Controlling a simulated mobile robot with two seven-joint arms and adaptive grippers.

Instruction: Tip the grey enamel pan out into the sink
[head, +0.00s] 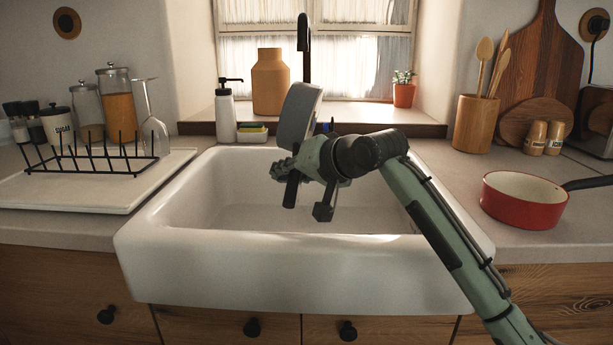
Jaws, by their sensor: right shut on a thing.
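The grey enamel pan (298,114) is held above the white sink (290,275), turned up steeply onto its side. I see it nearly edge-on, so its inside and anything in it are hidden. My right gripper (284,168) is shut on the pan at its lower end, above the basin. My right arm comes in from the lower right and hides part of the sink's right side. The visible part of the basin looks empty. My left gripper is not in view.
A black tap (304,48) rises behind the pan. A soap bottle (225,112) and a tan vase (270,82) stand at the back. A dish rack (90,150) is on the left, a red pan (523,199) on the right counter.

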